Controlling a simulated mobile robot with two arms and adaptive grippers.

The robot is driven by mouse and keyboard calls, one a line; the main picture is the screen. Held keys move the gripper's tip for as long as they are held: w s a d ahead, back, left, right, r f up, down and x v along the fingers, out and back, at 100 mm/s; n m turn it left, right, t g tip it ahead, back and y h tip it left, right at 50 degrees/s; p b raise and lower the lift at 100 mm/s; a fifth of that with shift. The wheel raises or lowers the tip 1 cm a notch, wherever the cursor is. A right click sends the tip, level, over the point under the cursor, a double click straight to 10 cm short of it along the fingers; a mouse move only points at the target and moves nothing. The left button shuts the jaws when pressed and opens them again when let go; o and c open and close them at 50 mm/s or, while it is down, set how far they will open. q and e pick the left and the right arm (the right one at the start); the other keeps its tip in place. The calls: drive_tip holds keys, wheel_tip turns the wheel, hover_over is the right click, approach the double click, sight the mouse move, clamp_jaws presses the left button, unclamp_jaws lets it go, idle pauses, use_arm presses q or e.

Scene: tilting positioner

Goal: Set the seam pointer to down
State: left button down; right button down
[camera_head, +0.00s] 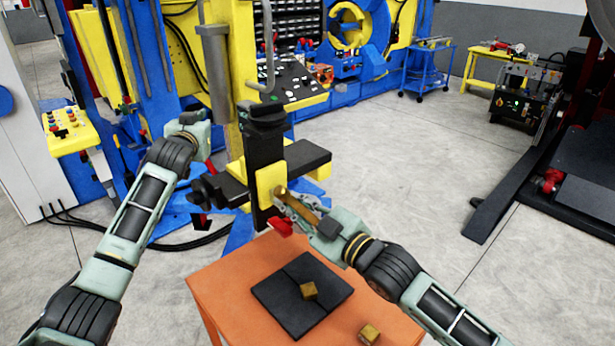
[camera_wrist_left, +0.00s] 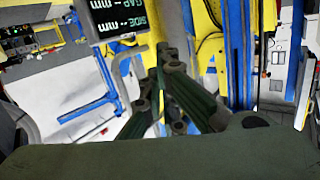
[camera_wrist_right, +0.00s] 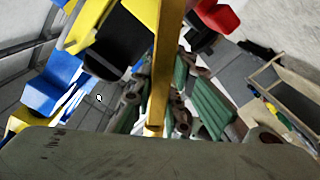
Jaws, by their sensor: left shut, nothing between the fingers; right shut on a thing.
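The seam pointer appears to be the brass bar (camera_head: 305,207) that runs from the yellow hub (camera_head: 268,185) of the black cross-shaped fixture (camera_head: 262,150), slanting down to the right. In the right wrist view the brass bar (camera_wrist_right: 168,60) passes between my fingers. My right gripper (camera_head: 292,208) is shut on it; the right wrist view shows its fingers (camera_wrist_right: 165,95) around the bar, partly hidden by it. My left gripper's fingers (camera_wrist_left: 165,60) are shut and empty in the left wrist view. In the head view my left wrist is left of the fixture.
An orange table (camera_head: 225,290) stands below the fixture with a black plate (camera_head: 280,295), a brass block (camera_head: 308,291) on it and another (camera_head: 369,333) beside it. A red piece (camera_head: 280,226) sits below the hub. Open floor (camera_head: 410,150) lies to the right.

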use_arm(q)
drive_tip(key=s+d+r+m+g+h, duration=0.1)
drive_tip(key=s+d+r+m+h, duration=0.25)
drive_tip(key=d+r, duration=0.9)
drive_tip(key=s+d+r+m+g+h, duration=0.15)
drive_tip(key=s+d+r+h, duration=0.25)
drive_tip(key=d+r, duration=0.9)
drive_tip(key=s+d+f+m+g+y, duration=0.3)
drive_tip(key=s+f+m+g, duration=0.1)
drive_tip(key=s+f+g, duration=0.9)
drive_tip(key=f+t, duration=0.1)
drive_tip(key=f, duration=0.5)
drive_tip(key=f+t, duration=0.1)
drive_tip(key=f, duration=0.6)
drive_tip(key=shift+d+f, duration=0.2)
drive_tip(key=shift+s+a+f, duration=0.25)
drive_tip(key=shift+s+f, duration=0.05)
